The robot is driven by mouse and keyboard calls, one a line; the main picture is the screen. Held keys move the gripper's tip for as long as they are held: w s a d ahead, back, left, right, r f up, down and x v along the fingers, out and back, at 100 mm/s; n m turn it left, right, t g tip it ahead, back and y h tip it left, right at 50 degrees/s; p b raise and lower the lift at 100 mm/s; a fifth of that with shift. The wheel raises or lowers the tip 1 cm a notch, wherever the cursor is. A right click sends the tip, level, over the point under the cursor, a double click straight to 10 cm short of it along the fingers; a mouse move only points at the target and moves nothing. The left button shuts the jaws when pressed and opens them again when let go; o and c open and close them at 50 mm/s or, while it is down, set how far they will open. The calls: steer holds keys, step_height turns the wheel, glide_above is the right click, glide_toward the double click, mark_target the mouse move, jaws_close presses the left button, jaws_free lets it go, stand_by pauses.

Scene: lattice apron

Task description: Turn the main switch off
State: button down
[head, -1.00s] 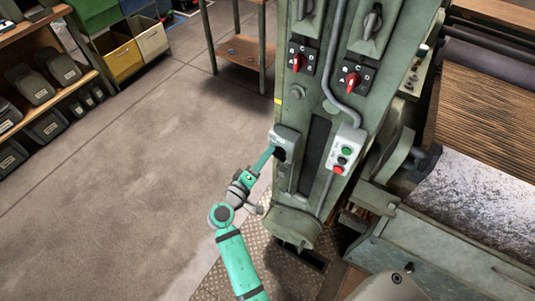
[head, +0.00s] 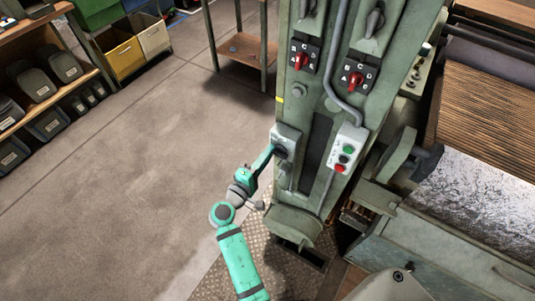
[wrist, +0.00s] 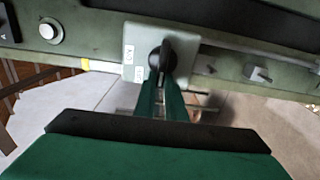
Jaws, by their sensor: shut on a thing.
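The main switch is a light grey box (head: 287,137) on the side of the green machine column, with a dark knob. In the wrist view the box (wrist: 137,45) carries two small white labels at the knob's left, too small to read surely. The black knob (wrist: 163,57) has a raised handle that stands nearly upright in that view. My gripper (wrist: 163,88) has its two green fingers closed around the lower part of this handle. In the head view my gripper (head: 272,150) reaches the box from the lower left and partly hides the knob.
Two red rotary selectors (head: 301,62) (head: 355,79) sit higher on the column. A push-button box (head: 347,148) with green and red buttons is right of the switch. A small table (head: 246,48) stands behind. The floor on the left is clear.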

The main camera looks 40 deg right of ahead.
steer(key=shift+s+d+f, duration=0.1)
steer(key=shift+s+d, duration=0.05)
steer(key=c, duration=1.8)
jaws_free()
steer(key=v, duration=1.1)
